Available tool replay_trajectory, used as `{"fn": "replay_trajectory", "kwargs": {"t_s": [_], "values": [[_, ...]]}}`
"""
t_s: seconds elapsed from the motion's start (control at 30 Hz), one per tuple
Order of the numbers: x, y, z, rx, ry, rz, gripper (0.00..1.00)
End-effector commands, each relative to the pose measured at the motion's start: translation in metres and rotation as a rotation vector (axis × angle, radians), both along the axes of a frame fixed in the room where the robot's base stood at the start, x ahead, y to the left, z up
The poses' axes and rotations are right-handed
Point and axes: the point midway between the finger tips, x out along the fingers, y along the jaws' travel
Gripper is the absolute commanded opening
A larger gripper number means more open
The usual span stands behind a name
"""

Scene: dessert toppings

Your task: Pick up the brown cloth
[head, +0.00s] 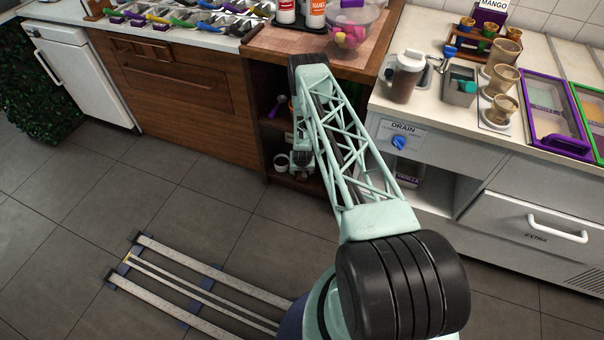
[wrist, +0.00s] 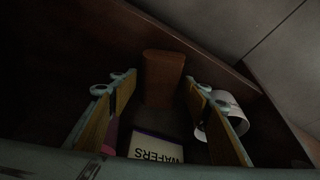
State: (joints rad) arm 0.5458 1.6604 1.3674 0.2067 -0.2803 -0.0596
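A brown upright piece that looks like the brown cloth (wrist: 164,72) stands ahead in the wrist view, inside a dark wooden compartment. My gripper (wrist: 158,86) is open, with one finger to each side of it in the picture. I cannot tell whether either finger touches it or how far away it is. In the head view my gripper (head: 301,158) reaches into the open wooden shelf unit below the counter. The cloth cannot be made out there.
A box marked WAFERS (wrist: 155,148) lies low between the fingers. A white cup (wrist: 222,112) is beside the right finger; a white mug (head: 281,162) shows in the shelf in the head view. Dark compartment walls (wrist: 70,50) are close on the left.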

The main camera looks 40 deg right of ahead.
Motion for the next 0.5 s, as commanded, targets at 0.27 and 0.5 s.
{"fn": "replay_trajectory", "kwargs": {"t_s": [0.27,0.5], "values": [[0.0001,-0.0001,0.0002,0.0,0.0,0.0,0.22],[0.0002,-0.0001,0.0005,0.0,0.0,0.0,0.22]]}}
